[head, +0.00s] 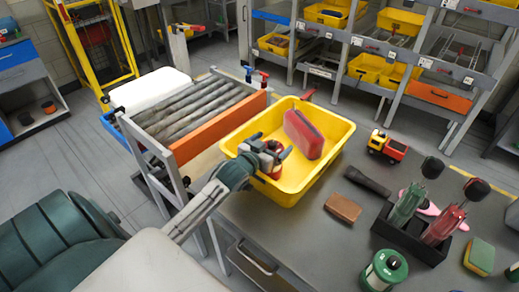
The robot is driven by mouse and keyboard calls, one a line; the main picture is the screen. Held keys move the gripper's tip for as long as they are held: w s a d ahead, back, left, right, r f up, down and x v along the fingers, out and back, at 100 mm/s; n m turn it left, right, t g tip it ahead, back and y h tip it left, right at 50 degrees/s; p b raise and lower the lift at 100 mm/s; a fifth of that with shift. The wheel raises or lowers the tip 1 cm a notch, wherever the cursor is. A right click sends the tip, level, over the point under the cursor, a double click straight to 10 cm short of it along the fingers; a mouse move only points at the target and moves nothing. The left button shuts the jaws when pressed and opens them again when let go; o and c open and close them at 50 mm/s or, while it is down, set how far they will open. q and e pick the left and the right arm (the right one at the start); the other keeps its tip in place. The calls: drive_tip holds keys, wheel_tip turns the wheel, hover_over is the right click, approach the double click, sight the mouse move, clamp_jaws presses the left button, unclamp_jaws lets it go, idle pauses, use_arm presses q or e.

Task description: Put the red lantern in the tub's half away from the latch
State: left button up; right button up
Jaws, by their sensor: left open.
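The yellow tub (330,165) stands on the grey table's far left corner. A small red part that looks like its latch (309,95) shows at its far rim. The red lantern (275,172) is at the tub's near-left side, away from that part, and partly hidden by my left gripper (277,156). My left gripper is open, with its fingers over the lantern; whether they touch it I cannot tell. A red block with a paler side (303,135) stands in the tub, right of the gripper. My right gripper is not in view.
A toy truck (387,146), black flashlight (368,181), brown block (342,207), black caddy with bottles (410,240), green lantern (384,270) and sponge (479,256) are right of the tub. A roller conveyor (200,108) adjoins it left. The table's front-left is clear.

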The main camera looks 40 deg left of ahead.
use_arm(q)
drive_tip(key=s+r+b, duration=0.2)
drive_tip(key=s, duration=1)
drive_tip(key=shift+b, duration=0.4)
drive_tip(key=shift+w+d, duration=0.1)
idle(0.4)
